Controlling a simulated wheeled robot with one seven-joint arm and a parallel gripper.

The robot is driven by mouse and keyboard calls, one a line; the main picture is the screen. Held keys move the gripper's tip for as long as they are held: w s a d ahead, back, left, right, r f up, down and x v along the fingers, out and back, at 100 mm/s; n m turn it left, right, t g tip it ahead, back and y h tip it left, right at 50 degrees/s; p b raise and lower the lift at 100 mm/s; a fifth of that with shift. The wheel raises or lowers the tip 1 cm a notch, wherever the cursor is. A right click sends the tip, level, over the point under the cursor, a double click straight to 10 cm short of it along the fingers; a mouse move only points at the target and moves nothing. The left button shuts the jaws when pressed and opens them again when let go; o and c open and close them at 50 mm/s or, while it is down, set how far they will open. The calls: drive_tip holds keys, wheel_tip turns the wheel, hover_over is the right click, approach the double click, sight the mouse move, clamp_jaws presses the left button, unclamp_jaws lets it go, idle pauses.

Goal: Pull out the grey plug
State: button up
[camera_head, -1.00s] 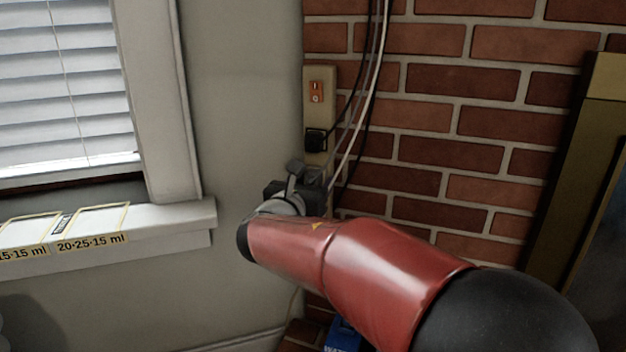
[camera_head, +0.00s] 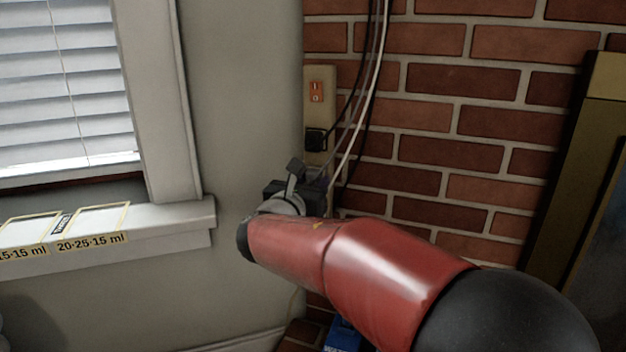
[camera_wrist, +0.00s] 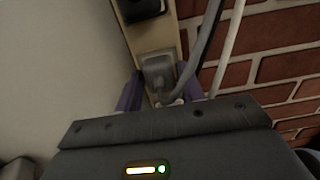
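The grey plug (camera_wrist: 157,72) sits in the beige power strip (camera_wrist: 166,41), its grey cord bending up to the right in the wrist view. My gripper (camera_wrist: 162,82) has its purple fingers on either side of the plug, one left and one right. Narrow gaps seem to show between fingers and plug, so it looks open around it. In the head view my gripper (camera_head: 318,184) is at the lower end of the power strip (camera_head: 318,110), and the grey plug is hidden behind it.
A black plug (camera_head: 315,139) sits higher in the strip, under an orange switch (camera_head: 316,91). Black and white cables (camera_head: 366,90) hang just right of the strip before the brick wall (camera_head: 440,120). A windowsill (camera_head: 170,218) juts out at left.

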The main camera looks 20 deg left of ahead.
clamp_jaws()
drive_tip(key=shift+s, duration=0.1)
drive_tip(key=shift+s+a+b, duration=0.2)
drive_tip(key=shift+s+b, duration=0.25)
drive_tip(key=shift+s, duration=2.45)
